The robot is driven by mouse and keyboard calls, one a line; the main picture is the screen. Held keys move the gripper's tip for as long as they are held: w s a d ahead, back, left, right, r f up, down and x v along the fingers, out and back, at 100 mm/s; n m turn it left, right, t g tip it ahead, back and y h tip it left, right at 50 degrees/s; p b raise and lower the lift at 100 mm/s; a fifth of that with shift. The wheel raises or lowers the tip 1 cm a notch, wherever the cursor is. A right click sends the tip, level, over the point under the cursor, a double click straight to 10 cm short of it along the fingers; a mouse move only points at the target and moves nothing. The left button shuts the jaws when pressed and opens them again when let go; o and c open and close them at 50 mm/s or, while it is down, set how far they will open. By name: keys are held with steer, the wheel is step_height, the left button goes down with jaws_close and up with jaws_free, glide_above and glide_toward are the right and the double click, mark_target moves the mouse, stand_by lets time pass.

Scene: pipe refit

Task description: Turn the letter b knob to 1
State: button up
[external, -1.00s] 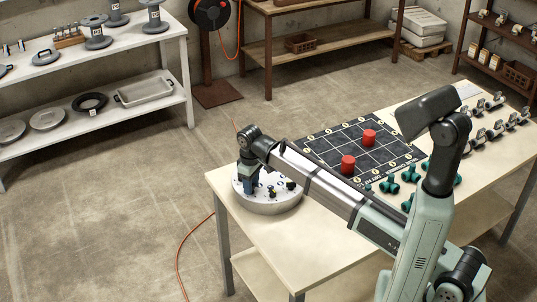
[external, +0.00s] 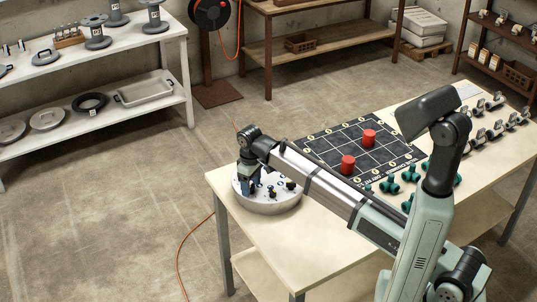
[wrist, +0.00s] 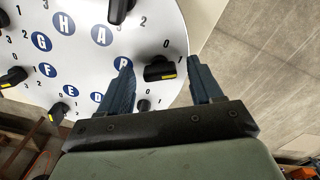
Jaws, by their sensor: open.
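The round white dial board (external: 270,206) lies on the near left corner of the table. In the wrist view the board (wrist: 85,60) carries blue letter discs and black knobs with yellow marks. The letter b disc (wrist: 124,64) is partly hidden by my left finger. The black b knob (wrist: 159,70) sits beside it, its yellow mark facing my gripper; its exact setting is hard to read. My gripper (wrist: 164,78) is open, with one blue finger on each side of this knob and gaps showing. My gripper (external: 251,187) is over the board's left part in the external view.
Other black knobs, such as one at the top (wrist: 119,10) and one at the left (wrist: 13,77), surround the letters. A dark grid mat (external: 330,140) with two red cylinders and several green pipe fittings (external: 390,187) lie farther along the table.

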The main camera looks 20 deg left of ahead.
mark_target(251, 185)
steer(key=shift+r, duration=0.1)
step_height(251, 185, up, 14)
stand_by(0.5)
steer(key=shift+w+f, duration=0.1)
steer(key=shift+f, duration=0.1)
stand_by(0.3)
